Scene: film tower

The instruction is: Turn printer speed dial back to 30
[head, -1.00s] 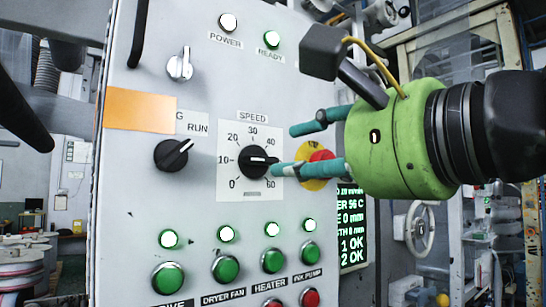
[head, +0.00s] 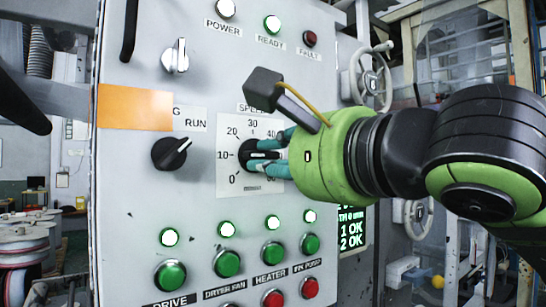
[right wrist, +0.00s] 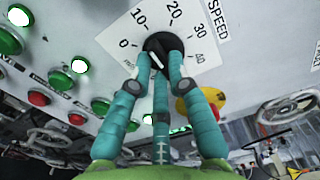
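The speed dial (head: 258,147) is a black knob on a white scale plate (head: 228,188) marked from 0 upward. The 50 and 60 marks are hidden by the fingers. My left gripper is not in view.
Left of the dial is a black run switch (head: 170,153), with an orange label (head: 135,108) above it. Lit green buttons (head: 226,264) and red buttons sit below. A yellow-and-red stop button (right wrist: 186,105) is close beside my fingers in the right wrist view.

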